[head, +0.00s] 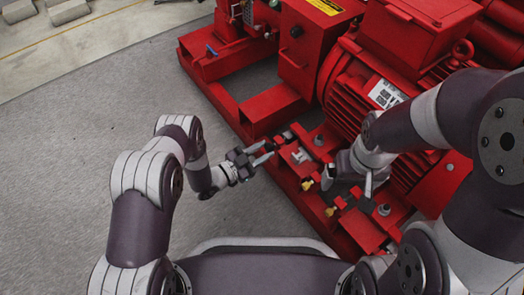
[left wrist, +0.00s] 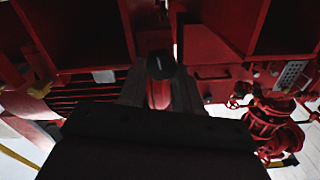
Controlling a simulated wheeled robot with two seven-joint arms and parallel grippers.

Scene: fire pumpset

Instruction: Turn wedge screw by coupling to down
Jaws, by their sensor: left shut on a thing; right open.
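My left gripper (head: 268,153) is at the near left edge of the red pump base (head: 230,108), its fingers pointing right. In the left wrist view, the fingers (left wrist: 160,92) close around a dark round-ended piece (left wrist: 161,65), which looks like the wedge screw. Its turn angle cannot be told, and the coupling is not clearly visible. My right gripper (head: 368,184) is open above the near part of the base, pointing down, and holds nothing that shows.
The red motor (head: 350,85) stands on the base just beyond both grippers. Small brass-coloured fittings (head: 307,185) sit along the base's near edge. The grey floor (head: 80,140) to the left is clear. Red pipework (left wrist: 275,120) shows at the right in the left wrist view.

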